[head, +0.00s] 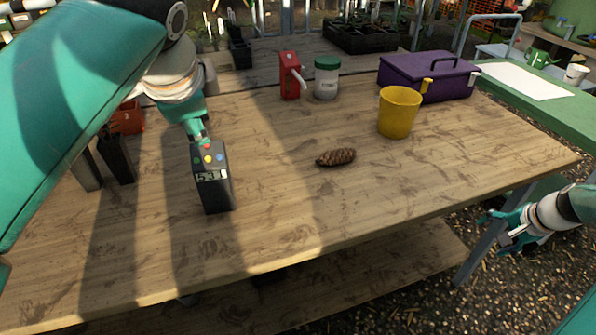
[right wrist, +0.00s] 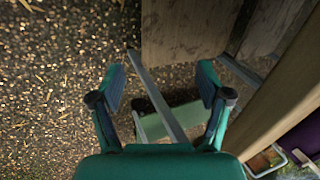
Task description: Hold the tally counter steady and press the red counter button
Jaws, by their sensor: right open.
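The tally counter (head: 213,185) is a dark upright box on the wooden table, left of centre in the head view. Its front has a lit number display and several small coloured buttons near the top, a red one among them. My left gripper (head: 201,134) is right behind the counter's top edge, reaching down from the left arm. Its fingers are partly hidden, and I cannot tell whether they touch or grip the counter. My right gripper (head: 507,230) is out past the table's right edge. In the right wrist view it (right wrist: 160,82) is open and empty.
A red dispenser (head: 289,76), a green-lidded jar (head: 327,80) and a purple toolbox (head: 425,78) stand farther back. Dark pots (head: 117,160) stand at left. The front middle of the table (head: 290,215) is clear.

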